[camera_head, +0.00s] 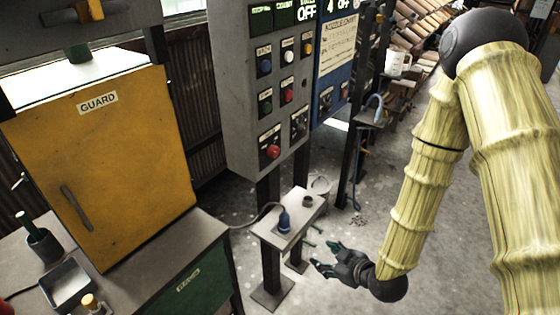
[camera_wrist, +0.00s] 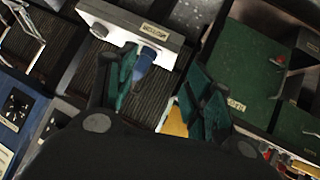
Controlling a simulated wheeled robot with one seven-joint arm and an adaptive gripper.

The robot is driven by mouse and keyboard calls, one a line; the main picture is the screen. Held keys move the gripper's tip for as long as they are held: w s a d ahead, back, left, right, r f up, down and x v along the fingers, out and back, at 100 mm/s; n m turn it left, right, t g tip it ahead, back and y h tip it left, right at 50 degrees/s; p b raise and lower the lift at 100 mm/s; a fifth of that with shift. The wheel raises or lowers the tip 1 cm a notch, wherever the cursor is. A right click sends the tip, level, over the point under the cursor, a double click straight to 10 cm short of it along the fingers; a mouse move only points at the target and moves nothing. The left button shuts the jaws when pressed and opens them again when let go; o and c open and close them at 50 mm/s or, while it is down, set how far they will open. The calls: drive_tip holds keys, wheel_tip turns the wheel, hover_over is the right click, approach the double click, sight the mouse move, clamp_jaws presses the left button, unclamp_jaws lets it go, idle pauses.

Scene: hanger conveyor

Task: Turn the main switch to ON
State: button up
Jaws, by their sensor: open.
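A grey control panel (camera_head: 238,95) stands in the middle of the head view. It carries several coloured buttons, a red knob (camera_head: 273,151) and a black rotary switch (camera_head: 299,122). The labels are too small to read, so I cannot tell which control is the main switch. Displays above the panels read OFF. My gripper (camera_head: 325,256) is open and empty, low and to the right of the panel, apart from it. In the wrist view my gripper (camera_wrist: 160,76) has its green-padded fingers spread, with a blue plug (camera_wrist: 145,60) beyond them.
A small shelf (camera_head: 308,216) holding the blue plug stands below the panel, close to my gripper. A blue panel (camera_head: 335,60) adjoins the grey one. An orange guard door (camera_head: 100,165) and bench are at left. The floor (camera_head: 350,215) right of the shelf is mostly clear.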

drive_tip(key=w+a+r+n+t+y+b, duration=0.1)
drive_tip(key=w+a+r+n+y, duration=0.2)
drive_tip(key=r, duration=0.5)
drive_tip(key=w+a+r+n+t+y+b, duration=0.1)
drive_tip(key=w+r+n+t+y, duration=0.1)
drive_tip(key=w+r+n, duration=0.45)
drive_tip(key=n+y, duration=0.2)
drive_tip(key=y, duration=0.1)
approach(276, 153)
drive_tip(key=shift+m, duration=0.25)
drive_tip(key=p+x, duration=0.2)
drive_tip(key=x, duration=0.5)
drive_tip(key=shift+w+a, duration=0.15)
drive_tip(key=shift+a, duration=0.1)
drive_tip(key=shift+w+a, duration=0.3)
drive_tip(key=shift+w, duration=0.1)
drive_tip(key=shift+h, duration=0.3)
drive_tip(key=shift+c, duration=0.3)
drive_tip(key=c, duration=1)
